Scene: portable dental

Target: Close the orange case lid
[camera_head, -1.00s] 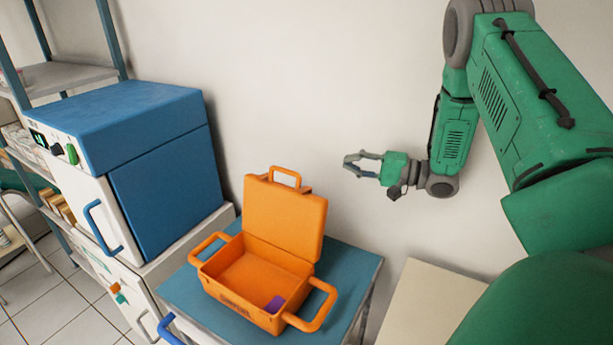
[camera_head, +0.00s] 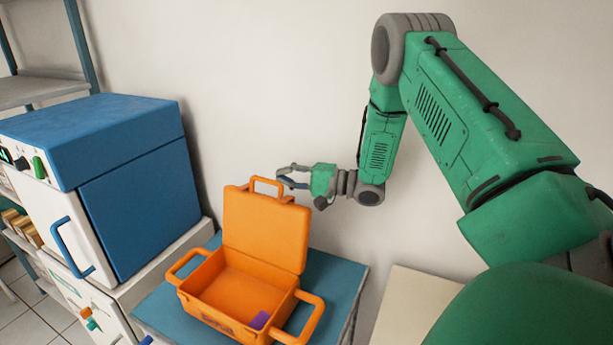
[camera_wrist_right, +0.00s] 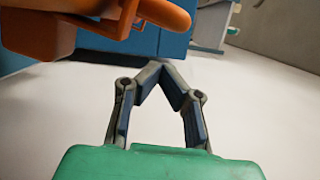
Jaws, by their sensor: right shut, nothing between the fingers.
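The orange case (camera_head: 215,305) stands open on a blue-topped table. Its lid (camera_head: 265,228) is raised roughly upright at the back, with a handle (camera_head: 268,183) on its top edge. A small purple item (camera_head: 259,320) lies inside the case. My right gripper (camera_head: 281,176) is beside the lid's upper right, near the top handle and slightly behind it; whether it touches the lid I cannot tell. In the right wrist view the fingertips (camera_wrist_right: 160,66) meet with nothing between them, and an orange part of the case (camera_wrist_right: 110,20) shows above them. My left gripper is out of view.
The table (camera_head: 345,275) holds the case. A blue and white machine (camera_head: 140,195) stands to the left, with shelving (camera_head: 45,85) beyond. The wall is close behind. A pale surface (camera_head: 410,310) lies right of the table.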

